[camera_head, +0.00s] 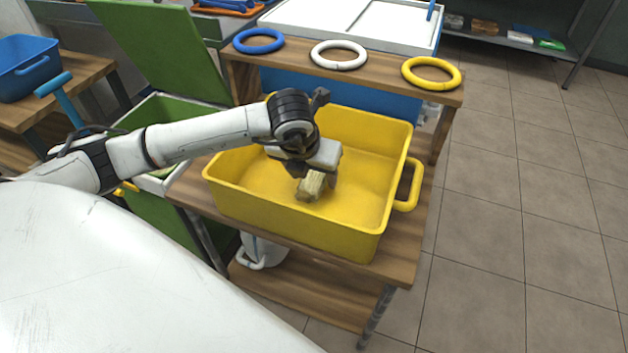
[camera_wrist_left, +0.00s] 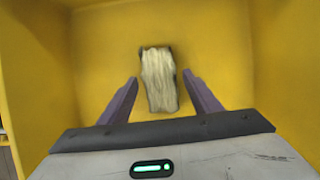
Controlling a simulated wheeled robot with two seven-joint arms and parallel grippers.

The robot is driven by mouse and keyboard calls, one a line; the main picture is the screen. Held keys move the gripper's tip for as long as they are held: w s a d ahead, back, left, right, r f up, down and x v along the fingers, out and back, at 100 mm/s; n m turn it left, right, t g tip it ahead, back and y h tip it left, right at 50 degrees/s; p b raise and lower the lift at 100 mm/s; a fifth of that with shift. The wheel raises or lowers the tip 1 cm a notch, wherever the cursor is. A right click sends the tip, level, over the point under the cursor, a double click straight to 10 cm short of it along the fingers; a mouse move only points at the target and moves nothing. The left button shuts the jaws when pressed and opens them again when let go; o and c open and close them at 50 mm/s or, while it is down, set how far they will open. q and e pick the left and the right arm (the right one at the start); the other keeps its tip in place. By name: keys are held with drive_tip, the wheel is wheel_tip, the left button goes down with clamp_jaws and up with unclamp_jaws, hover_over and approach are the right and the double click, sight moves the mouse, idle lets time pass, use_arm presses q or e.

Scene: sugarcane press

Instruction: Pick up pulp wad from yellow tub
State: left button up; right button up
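The pulp wad (camera_head: 309,187) is a pale, fibrous block inside the yellow tub (camera_head: 245,205). In the left wrist view the wad (camera_wrist_left: 159,80) lies lengthwise over the yellow floor, between and beyond the fingertips. My left gripper (camera_head: 316,182) reaches down into the tub, right at the wad and partly covering it. In the left wrist view its purple fingers (camera_wrist_left: 160,76) are apart, one on each side of the wad, with narrow gaps showing. I cannot tell how far the fingertips are above the tub floor. My right gripper is not in view.
The tub stands on a wooden table (camera_head: 400,270). Blue (camera_head: 258,41), white (camera_head: 338,55) and yellow (camera_head: 431,72) rings lie on a raised shelf behind it. A green lidded bin (camera_head: 165,50) stands left, under my arm. Open tiled floor (camera_head: 520,220) is at right.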

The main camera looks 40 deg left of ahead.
use_arm(q)
drive_tip(key=c, duration=1)
drive_tip(key=shift+o, duration=0.2)
